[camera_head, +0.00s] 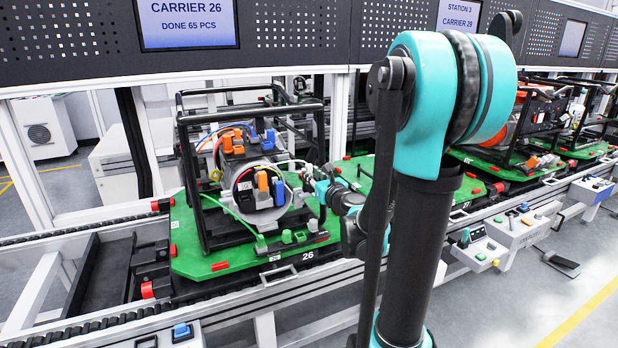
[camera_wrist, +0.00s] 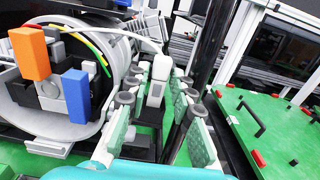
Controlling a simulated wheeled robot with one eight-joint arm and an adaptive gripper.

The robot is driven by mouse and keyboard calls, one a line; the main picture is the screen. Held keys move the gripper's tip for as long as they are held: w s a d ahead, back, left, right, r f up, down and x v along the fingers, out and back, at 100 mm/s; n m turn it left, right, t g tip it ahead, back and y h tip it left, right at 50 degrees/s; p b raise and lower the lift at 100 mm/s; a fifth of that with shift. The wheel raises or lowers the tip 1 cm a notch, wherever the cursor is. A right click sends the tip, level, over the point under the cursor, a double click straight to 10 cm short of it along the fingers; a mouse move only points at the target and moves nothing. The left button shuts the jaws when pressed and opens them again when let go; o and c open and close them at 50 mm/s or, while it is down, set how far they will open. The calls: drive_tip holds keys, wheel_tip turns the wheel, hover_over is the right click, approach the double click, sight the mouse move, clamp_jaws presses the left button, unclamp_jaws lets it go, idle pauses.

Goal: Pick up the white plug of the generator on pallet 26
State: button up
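The generator (camera_head: 243,178) sits in a black tube frame on green pallet 26 (camera_head: 215,262) in the head view. Its round end, with orange and blue blocks, fills the left of the wrist view (camera_wrist: 62,85). The white plug (camera_wrist: 157,82) stands upright at the centre of the wrist view, with a white cable running left to the generator. My gripper (camera_wrist: 160,92) is open, with one green-padded finger on each side of the plug. Gaps seem to show between plug and pads. In the head view my gripper (camera_head: 318,186) is at the generator's right side, and the plug is hard to make out.
A black frame post (camera_wrist: 208,55) rises close to the right of my fingers. Another green pallet (camera_wrist: 270,125) with a black handle lies further right. Frame bars surround the generator. The conveyor rail (camera_head: 200,308) runs along the front.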

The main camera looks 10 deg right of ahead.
drive_tip(key=shift+c, duration=0.4)
clamp_jaws()
drive_tip(key=shift+r, duration=0.2)
drive_tip(key=shift+r, duration=0.9)
drive_tip(key=r+v, duration=0.1)
drive_tip(key=v, duration=1.7)
